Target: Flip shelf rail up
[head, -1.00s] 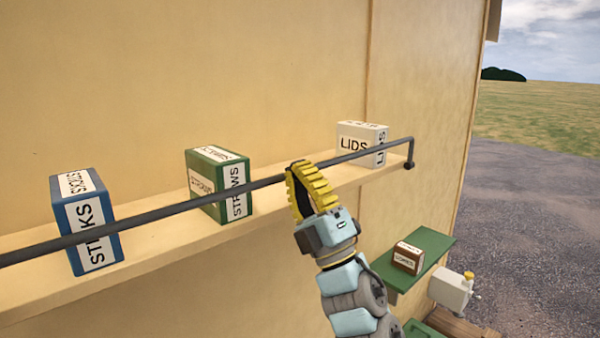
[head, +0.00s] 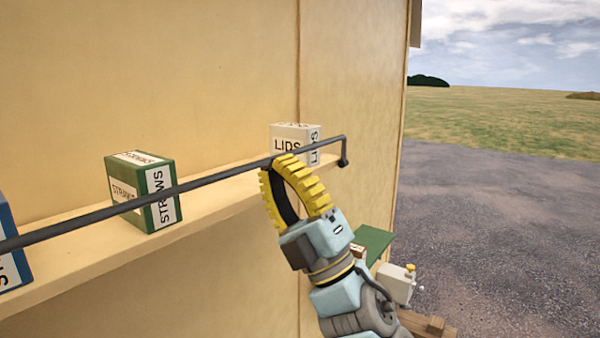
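The dark grey shelf rail (head: 205,184) runs along the front of the wooden shelf (head: 85,266), above its front edge and across the faces of the boxes. At its right end a short arm bends down to a pivot (head: 343,162) at the shelf's end. My gripper (head: 277,162) has yellow ribbed fingers that arch up to the rail just left of the LIDS box. The fingertips overlap the rail in the picture. I cannot tell whether they grip it, touch it or only pass in front.
On the shelf stand a white LIDS box (head: 290,137), a green STRAWS box (head: 142,190) and a blue box (head: 10,260) cut off at left. Below right are a green ledge (head: 374,242) and a white device (head: 395,284). Open ground lies right.

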